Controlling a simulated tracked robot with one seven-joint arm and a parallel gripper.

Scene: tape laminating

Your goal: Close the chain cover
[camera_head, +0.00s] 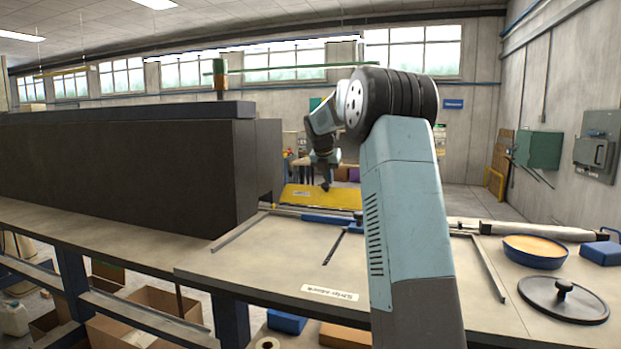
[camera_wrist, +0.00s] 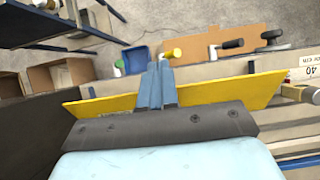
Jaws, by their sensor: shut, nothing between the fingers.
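The chain cover appears to be the yellow panel (camera_head: 312,196) lying beyond the bench's worktop in the head view, tilted, with a small label on it. In the wrist view a yellow panel (camera_wrist: 215,94) spans the picture behind my fingers. My gripper (camera_head: 326,186) points down at the panel in the head view. In the wrist view its two blue fingers (camera_wrist: 160,66) are together with nothing between them, in front of the panel. I cannot tell whether the fingertips touch it. My gripper body hides part of the panel's near edge.
A long black housing (camera_head: 120,170) stands left on the worktop (camera_head: 270,262). Cardboard boxes (camera_wrist: 72,73) and a blue bin (camera_wrist: 134,58) lie below in the wrist view.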

